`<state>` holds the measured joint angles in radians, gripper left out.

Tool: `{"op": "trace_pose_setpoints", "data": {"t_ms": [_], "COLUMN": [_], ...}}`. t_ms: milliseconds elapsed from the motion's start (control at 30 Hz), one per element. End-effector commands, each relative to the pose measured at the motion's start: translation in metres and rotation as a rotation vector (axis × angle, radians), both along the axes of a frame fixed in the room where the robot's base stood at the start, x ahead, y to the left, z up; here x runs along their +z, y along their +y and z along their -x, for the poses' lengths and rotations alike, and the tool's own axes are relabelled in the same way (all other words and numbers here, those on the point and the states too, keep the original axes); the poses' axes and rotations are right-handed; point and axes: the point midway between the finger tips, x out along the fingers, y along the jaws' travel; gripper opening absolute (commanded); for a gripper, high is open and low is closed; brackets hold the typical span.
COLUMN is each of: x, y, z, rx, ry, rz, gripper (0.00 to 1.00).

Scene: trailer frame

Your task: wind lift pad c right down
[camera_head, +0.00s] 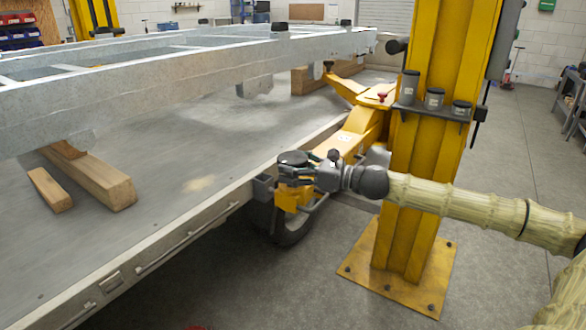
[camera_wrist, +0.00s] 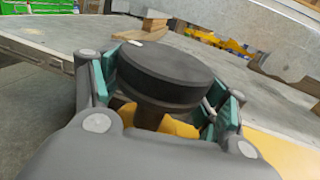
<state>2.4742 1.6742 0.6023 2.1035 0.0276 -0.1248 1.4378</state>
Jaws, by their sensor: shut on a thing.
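A round black lift pad (camera_wrist: 165,72) sits on a dark threaded stem between the fingers of my gripper (camera_wrist: 170,100) in the wrist view. The teal finger pads close on its rim from both sides. In the head view the pad (camera_head: 294,158) shows as a dark disc at the end of the yellow lift arm (camera_head: 290,197), and my gripper (camera_head: 305,172) reaches it from the right. I cannot read any letter on the pad. The stem's lower part is hidden by the gripper.
The grey trailer frame (camera_head: 180,85) lies above the flat deck (camera_head: 200,170). The yellow lift column (camera_head: 415,190) stands close behind my arm, with a shelf of small cups (camera_head: 434,98). Wooden blocks (camera_head: 95,182) lie on the deck. A wheel (camera_head: 290,228) is below the pad.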

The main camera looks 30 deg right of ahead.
Motion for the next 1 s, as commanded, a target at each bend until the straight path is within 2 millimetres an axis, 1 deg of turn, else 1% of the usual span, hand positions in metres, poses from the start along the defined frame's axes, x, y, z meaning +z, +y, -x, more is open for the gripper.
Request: {"op": "trace_pose_setpoints", "data": {"t_ms": [33,567,1000], "x": [-0.0025,-0.0020,-0.0043], "y": [0.0000,0.0001,0.0011], "z": [0.0002,0.0003,0.0003], "rx": [-0.018,-0.197,-0.396], "ry": [0.001,-0.004,-0.004], "rz": [0.001,-0.001,0.001], "gripper": [0.50,0.50,0.50]}}
